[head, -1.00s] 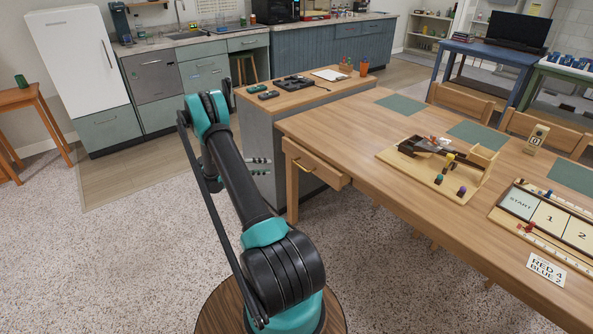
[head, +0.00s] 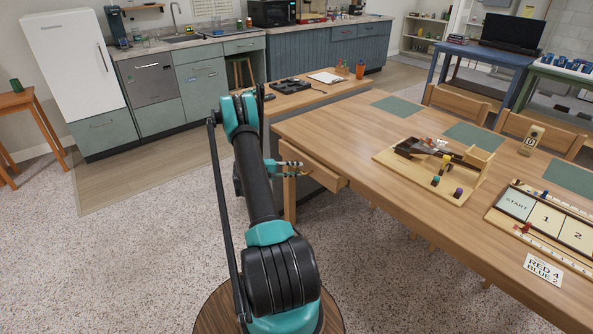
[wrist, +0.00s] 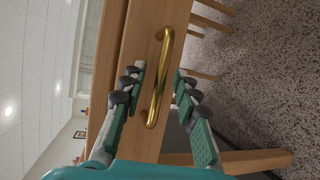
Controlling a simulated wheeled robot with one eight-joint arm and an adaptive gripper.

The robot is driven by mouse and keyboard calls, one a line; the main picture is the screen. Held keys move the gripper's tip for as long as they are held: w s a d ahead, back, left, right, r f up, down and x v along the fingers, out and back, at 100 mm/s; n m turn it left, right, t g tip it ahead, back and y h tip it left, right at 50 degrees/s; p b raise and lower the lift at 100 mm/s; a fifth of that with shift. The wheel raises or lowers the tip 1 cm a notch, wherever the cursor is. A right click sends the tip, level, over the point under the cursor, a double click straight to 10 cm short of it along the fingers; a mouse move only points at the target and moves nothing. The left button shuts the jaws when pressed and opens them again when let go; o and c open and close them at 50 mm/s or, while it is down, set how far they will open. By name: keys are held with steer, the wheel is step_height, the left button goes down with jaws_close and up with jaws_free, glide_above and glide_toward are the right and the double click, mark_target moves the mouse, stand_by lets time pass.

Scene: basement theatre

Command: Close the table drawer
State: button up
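The wooden table drawer (head: 318,168) is pulled out from the near left end of the long wooden table (head: 420,215). Its brass bar handle (wrist: 160,80) shows in the wrist view, on the wooden drawer front (wrist: 143,50). My gripper (head: 290,169) is at the drawer front in the head view, partly hidden by my arm. In the wrist view my gripper (wrist: 159,71) is open, with one finger on each side of the handle and gaps between. I cannot tell how deep the fingertips reach. The handle is hidden in the head view.
A wooden-topped cabinet (head: 305,98) stands just behind the drawer. A wooden game board (head: 455,190) and a START board (head: 515,203) lie on the table. A table leg (head: 290,198) stands below the drawer. The speckled floor in front is clear.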

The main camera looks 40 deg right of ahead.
steer(key=shift+d, duration=0.2)
jaws_close()
stand_by(0.4)
